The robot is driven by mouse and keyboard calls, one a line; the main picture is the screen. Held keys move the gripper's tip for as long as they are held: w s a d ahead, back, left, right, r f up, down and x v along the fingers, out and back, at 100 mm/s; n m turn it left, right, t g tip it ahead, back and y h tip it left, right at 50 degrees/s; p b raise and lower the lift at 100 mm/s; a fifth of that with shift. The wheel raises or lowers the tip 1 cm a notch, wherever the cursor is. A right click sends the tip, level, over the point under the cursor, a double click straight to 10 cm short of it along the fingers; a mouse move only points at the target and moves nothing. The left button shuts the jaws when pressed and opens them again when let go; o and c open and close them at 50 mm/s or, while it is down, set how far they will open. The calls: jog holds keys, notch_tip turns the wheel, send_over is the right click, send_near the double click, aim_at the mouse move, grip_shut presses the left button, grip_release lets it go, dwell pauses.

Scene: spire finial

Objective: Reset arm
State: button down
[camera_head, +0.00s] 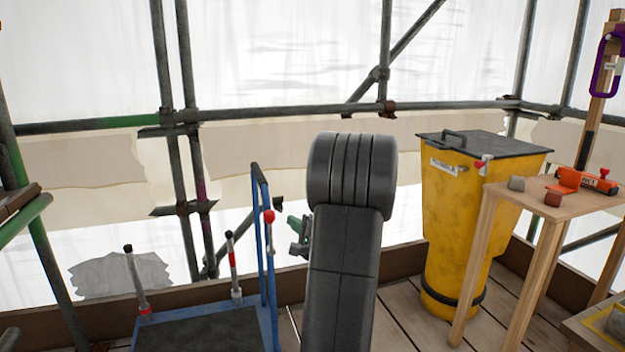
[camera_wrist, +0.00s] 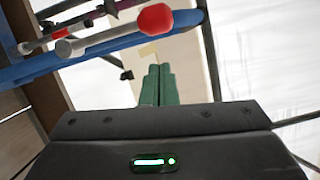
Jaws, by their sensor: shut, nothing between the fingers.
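My arm stands upright in the middle of the head view, its dark links hiding part of the scaffold behind. A bit of my gripper (camera_head: 301,236) with green parts shows just left of the arm, beside the blue trolley frame. In the wrist view my gripper's two green fingers (camera_wrist: 159,84) lie side by side, closed together with nothing held between them. The red knob (camera_wrist: 155,18) and blue rail of the trolley show at the upper left, apart from the fingers.
A blue trolley (camera_head: 262,300) with upright levers stands left of my arm. A yellow lidded bin (camera_head: 458,220) stands to the right. A wooden table (camera_head: 535,198) holds an orange tool (camera_head: 597,184) and small blocks. Scaffold poles (camera_head: 280,113) and white sheeting close off the back.

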jog(key=w+d+f+m+t+h+p, duration=0.1)
jog(key=d+f+m+t+p, duration=0.2)
jog(key=d+f+m+p, duration=0.3)
notch_tip(320, 180, down, 2)
jog(key=m+p, duration=0.1)
jog(key=m, duration=0.2)
jog(key=shift+d+m, duration=0.2)
jog(key=shift+m, duration=0.1)
dwell(0.3)
jog(key=shift+a+r, duration=0.1)
